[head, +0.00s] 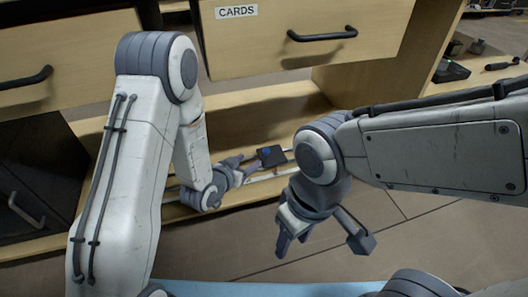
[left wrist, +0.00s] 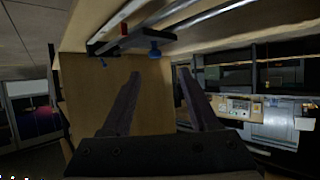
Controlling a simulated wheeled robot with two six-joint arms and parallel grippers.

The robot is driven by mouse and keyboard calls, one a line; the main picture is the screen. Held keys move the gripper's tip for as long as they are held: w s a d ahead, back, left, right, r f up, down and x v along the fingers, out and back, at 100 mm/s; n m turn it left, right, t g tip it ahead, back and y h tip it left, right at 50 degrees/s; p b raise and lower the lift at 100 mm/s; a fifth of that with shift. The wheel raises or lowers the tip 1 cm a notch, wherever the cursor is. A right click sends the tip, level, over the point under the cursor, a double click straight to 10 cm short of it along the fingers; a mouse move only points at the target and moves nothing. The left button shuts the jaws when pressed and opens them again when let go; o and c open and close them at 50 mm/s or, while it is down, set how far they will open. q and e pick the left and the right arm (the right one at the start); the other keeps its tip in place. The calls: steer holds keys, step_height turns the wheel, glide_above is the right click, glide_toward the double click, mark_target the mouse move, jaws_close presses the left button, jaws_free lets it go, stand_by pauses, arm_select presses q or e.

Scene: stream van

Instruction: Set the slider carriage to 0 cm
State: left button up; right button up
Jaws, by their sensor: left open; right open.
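The slider carriage (head: 272,158) is a small dark block with a blue knob (head: 267,151), riding on two pale rails (head: 268,175) on the wooden shelf in the head view. In the left wrist view the blue knob (left wrist: 155,51) hangs near the top, beside a small red part (left wrist: 124,28) by the rails. My left gripper (head: 243,167) is just left of the carriage, open, with nothing visible between its fingers (left wrist: 157,92). I cannot tell whether it touches the carriage. No scale marks are readable. My right gripper (head: 290,240) is open and empty, in front of the rails.
A wooden drawer labelled CARDS (head: 290,35) with a black handle overhangs the shelf (head: 245,115). Another drawer (head: 60,55) is at the left, above a dark cabinet (head: 25,190). Small dark items (head: 452,72) lie at the upper right. Floor is open at the lower right.

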mark_target(266, 150)
arm_select(q)
steer(key=shift+t+h, duration=0.3)
steer(key=b+x, duration=0.2)
steer(key=x, duration=0.3)
steer(key=b+x, duration=0.3)
steer(key=x, duration=0.2)
steer(key=shift+s+d+f, duration=0.1)
steer(key=shift+s+d, duration=0.1)
steer(key=shift+d, duration=0.15)
steer(key=shift+w+d, duration=0.15)
steer(key=shift+w, duration=0.25)
jaws_close()
steer(key=shift+s, duration=0.1)
